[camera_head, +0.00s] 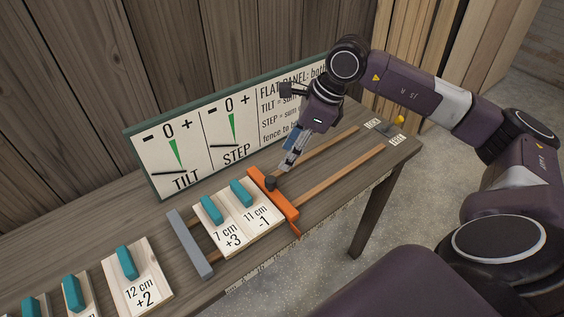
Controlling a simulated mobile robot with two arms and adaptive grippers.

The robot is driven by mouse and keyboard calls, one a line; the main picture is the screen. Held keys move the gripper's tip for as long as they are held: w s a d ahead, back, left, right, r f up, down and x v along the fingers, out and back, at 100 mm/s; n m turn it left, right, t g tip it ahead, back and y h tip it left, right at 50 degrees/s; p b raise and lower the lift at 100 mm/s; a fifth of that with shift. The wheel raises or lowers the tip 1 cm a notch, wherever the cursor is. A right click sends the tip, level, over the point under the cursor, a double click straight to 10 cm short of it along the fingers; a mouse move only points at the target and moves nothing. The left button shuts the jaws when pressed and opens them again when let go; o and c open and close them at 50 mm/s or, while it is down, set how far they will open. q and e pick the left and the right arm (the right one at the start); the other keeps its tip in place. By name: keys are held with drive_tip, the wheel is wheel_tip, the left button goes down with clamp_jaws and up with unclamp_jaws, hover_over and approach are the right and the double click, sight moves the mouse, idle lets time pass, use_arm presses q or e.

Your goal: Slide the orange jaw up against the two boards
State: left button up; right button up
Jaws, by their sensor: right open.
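The orange jaw (273,194) is a bar lying across two wooden rails on the bench, with a dark knob (270,183) on it. The two boards, a 7 cm +3 board (222,230) and an 11 cm -1 board (262,213), lie side by side to its left, each with a teal handle. The jaw looks close to the right board; I cannot tell if they touch. A grey fence (190,243) lies left of the boards. My right gripper (286,167) is open, just above and behind the jaw near the knob. My left gripper is not visible.
A sign (190,150) with TILT and STEP dials stands behind the rails. A 12 cm +2 board (138,280) and further boards lie at the left. A yellow-tipped lever (397,122) sits by the LOCK and FREE labels. The rails right of the jaw are clear.

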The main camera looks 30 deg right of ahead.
sight(271, 188)
drive_tip(key=shift+s+d+r, duration=0.1)
drive_tip(key=shift+d+r, duration=0.05)
drive_tip(key=shift+r, duration=0.3)
drive_tip(key=shift+c, duration=0.3)
drive_tip(key=shift+d+f, duration=0.1)
drive_tip(key=shift+f, duration=0.05)
drive_tip(key=shift+c, duration=1.4)
drive_tip(key=w+d+n+b, duration=0.1)
drive_tip(key=d+b, duration=0.1)
drive_tip(key=w+d+f+n+g+b, duration=0.1)
drive_tip(key=d+n+b, duration=0.1)
drive_tip(key=d+n+g+b, duration=0.1)
drive_tip(key=d+n+b, duration=0.1)
drive_tip(key=shift+w+d+f, duration=0.15)
drive_tip(key=shift+w+f, duration=0.1)
drive_tip(key=shift+w, duration=0.15)
clamp_jaws()
drive_tip(key=a+f+n+p, duration=0.2)
drive_tip(key=a+f+p, duration=0.1)
drive_tip(key=a+f, duration=0.3)
drive_tip(key=shift+a+f+g+y, duration=0.3)
drive_tip(key=shift+f+y, duration=0.1)
drive_tip(key=shift+f, duration=0.95)
